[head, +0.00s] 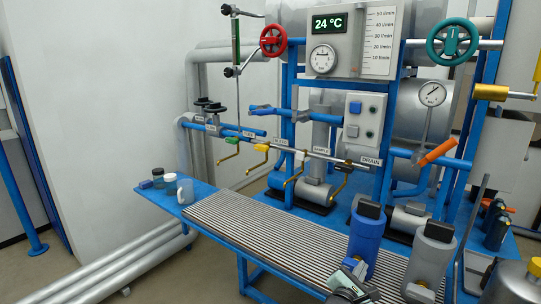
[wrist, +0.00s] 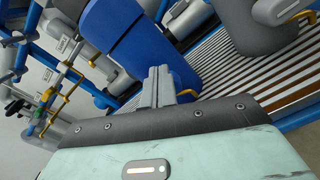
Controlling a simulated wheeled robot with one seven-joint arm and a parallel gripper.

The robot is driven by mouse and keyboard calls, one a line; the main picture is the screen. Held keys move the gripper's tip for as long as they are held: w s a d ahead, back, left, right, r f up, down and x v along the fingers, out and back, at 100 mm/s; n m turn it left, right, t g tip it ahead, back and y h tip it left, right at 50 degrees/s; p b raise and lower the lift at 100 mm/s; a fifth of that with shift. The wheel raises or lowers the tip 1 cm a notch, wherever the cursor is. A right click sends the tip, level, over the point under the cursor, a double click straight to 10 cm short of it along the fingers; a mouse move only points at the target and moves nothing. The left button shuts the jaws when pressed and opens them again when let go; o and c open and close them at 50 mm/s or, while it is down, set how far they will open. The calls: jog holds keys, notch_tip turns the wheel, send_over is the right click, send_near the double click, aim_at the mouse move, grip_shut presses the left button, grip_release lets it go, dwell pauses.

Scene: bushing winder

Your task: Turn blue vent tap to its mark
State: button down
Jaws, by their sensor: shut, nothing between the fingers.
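A blue lever handle (head: 262,107), which looks like the vent tap, lies roughly level along a blue pipe at mid-height on the rig. Its label and mark are not readable from here. My gripper (head: 360,270) is low in front of the slatted bench, far to the right of and below the lever. In the wrist view my gripper (wrist: 158,84) is shut and empty, with its fingers pointing at a blue canister (wrist: 137,45). I cannot tell whether they touch it. I cannot pick out the blue lever in the wrist view.
The blue canister (head: 366,238) and a grey canister (head: 430,262) stand on the right end of the slatted bench (head: 270,232). Small jars (head: 170,183) stand at its left end. Green, yellow and black tap handles sit along the pipes. Free room lies above the bench.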

jog(key=shift+s+d+r+p, duration=0.1)
jog(key=shift+d+r+p, duration=0.15)
jog(key=shift+p, duration=0.25)
jog(key=shift+a, duration=0.1)
jog(key=p+v, duration=0.1)
jog(key=v, duration=0.5)
jog(key=s+d+r+m+g+p, duration=0.2)
jog(key=s+r+m+g, duration=0.2)
jog(key=s+m+g, duration=0.75)
jog(key=s+a+r+m+g+y+p, duration=0.1)
jog(key=s+a+r+y, duration=0.3)
jog(key=s+r, duration=0.4)
jog(key=s+a+r+m+g+y, duration=0.2)
jog(key=s+a+r+y, duration=0.3)
jog(key=r, duration=0.8)
jog(key=s+y, duration=0.2)
jog(key=s, duration=0.2)
jog(key=shift+s+r+m+p, duration=0.3)
jog(key=shift+r+m+p, duration=0.05)
jog(key=shift+r+p, duration=0.05)
